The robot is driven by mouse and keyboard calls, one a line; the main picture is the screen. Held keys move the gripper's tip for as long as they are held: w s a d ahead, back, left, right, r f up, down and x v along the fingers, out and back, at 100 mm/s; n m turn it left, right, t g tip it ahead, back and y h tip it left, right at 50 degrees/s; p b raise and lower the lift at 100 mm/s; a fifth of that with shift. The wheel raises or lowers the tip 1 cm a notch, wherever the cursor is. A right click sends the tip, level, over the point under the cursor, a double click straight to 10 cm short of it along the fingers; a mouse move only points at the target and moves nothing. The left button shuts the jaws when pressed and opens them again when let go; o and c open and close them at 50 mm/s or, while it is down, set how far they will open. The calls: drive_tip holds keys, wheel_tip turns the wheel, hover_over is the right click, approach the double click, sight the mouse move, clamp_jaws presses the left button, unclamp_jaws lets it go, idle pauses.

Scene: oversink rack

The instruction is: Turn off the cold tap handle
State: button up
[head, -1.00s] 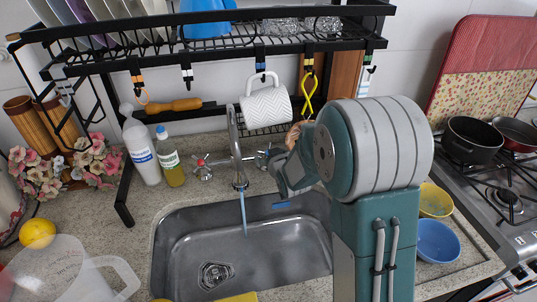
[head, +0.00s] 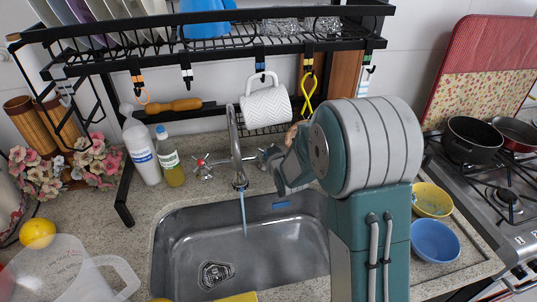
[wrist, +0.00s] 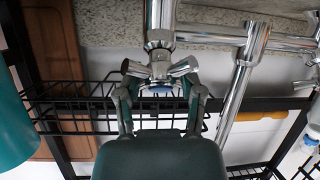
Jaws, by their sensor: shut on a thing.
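The cold tap handle (wrist: 160,70) is a chrome cross handle with a blue centre, near the middle of the wrist view. My gripper (wrist: 160,98) has a finger on each side of it and is shut on it. In the head view the handle (head: 263,158) shows only in part, right of the faucet, with my gripper (head: 270,165) against it from the right. The chrome faucet (head: 235,150) stands between the two handles, and a stream of water (head: 243,215) runs from its spout into the sink.
The other tap handle (head: 203,170), with a red mark, is left of the faucet. A white mug (head: 266,104) hangs from the black rack (head: 215,50) above. Two bottles (head: 170,157) stand at left. The steel sink (head: 165,235) lies in front.

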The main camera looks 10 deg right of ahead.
drive_tip(key=shift+f+m, duration=0.1)
drive_tip(key=shift+m, duration=0.3)
drive_tip(key=shift+a+m+h, duration=0.1)
drive_tip(key=shift+m+h, duration=0.7)
drive_tip(key=shift+m, duration=0.3)
drive_tip(key=o, duration=0.3)
drive_tip(key=shift+f+m+g+h, duration=0.15)
drive_tip(key=shift+m+h, duration=0.3)
drive_tip(key=shift+m, duration=0.55)
drive_tip(key=shift+m+g+h, duration=0.15)
drive_tip(key=shift+m+h, duration=0.3)
drive_tip(key=shift+m, duration=0.55)
drive_tip(key=shift+o, duration=0.3)
drive_tip(key=o, duration=1)
